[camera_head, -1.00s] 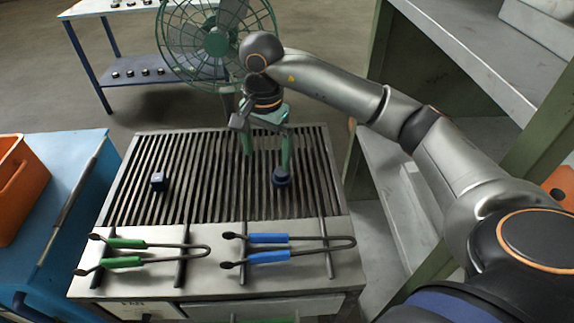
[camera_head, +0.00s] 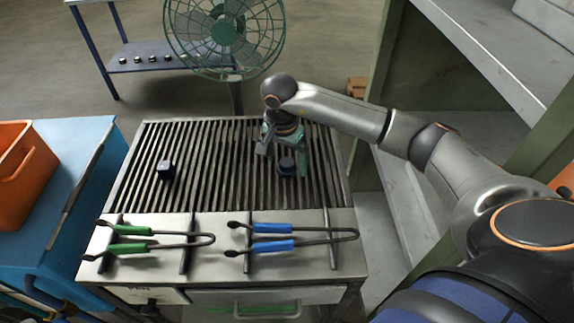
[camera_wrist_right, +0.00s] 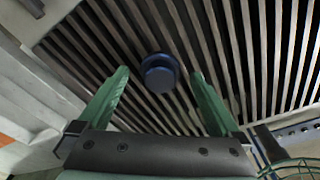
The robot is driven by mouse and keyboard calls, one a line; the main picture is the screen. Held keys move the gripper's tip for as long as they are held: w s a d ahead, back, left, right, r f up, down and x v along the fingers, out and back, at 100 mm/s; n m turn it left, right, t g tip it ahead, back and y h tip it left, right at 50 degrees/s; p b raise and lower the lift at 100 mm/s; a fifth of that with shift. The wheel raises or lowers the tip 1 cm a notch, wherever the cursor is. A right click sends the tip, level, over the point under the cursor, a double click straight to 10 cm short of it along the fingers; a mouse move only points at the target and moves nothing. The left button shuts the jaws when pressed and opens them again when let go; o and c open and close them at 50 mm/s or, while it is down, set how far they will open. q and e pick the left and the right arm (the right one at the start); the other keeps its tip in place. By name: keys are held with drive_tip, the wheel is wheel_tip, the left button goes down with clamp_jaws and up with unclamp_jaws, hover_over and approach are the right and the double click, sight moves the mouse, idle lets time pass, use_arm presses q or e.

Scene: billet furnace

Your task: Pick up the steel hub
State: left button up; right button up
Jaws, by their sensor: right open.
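The steel hub (camera_head: 287,167) is a small dark blue round piece on the slatted grate (camera_head: 215,160), right of its middle. It also shows in the right wrist view (camera_wrist_right: 160,73), ahead of and between the two green fingers. My right gripper (camera_head: 286,160) is open and low over the grate at the hub, with its arm reaching in from the right. In the right wrist view the fingertips (camera_wrist_right: 159,75) stand apart on either side of the hub, with gaps and nothing held. My left gripper is not in view.
Green-handled tongs (camera_head: 135,240) and blue-handled tongs (camera_head: 275,237) lie on the front metal ledge. A green fan (camera_head: 225,35) stands behind. A blue cart with an orange bin (camera_head: 25,175) is at left, shelving (camera_head: 485,50) at right.

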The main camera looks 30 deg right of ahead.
drive_tip(key=shift+f, duration=0.45)
clamp_jaws()
idle(0.6)
drive_tip(key=shift+r, duration=0.1)
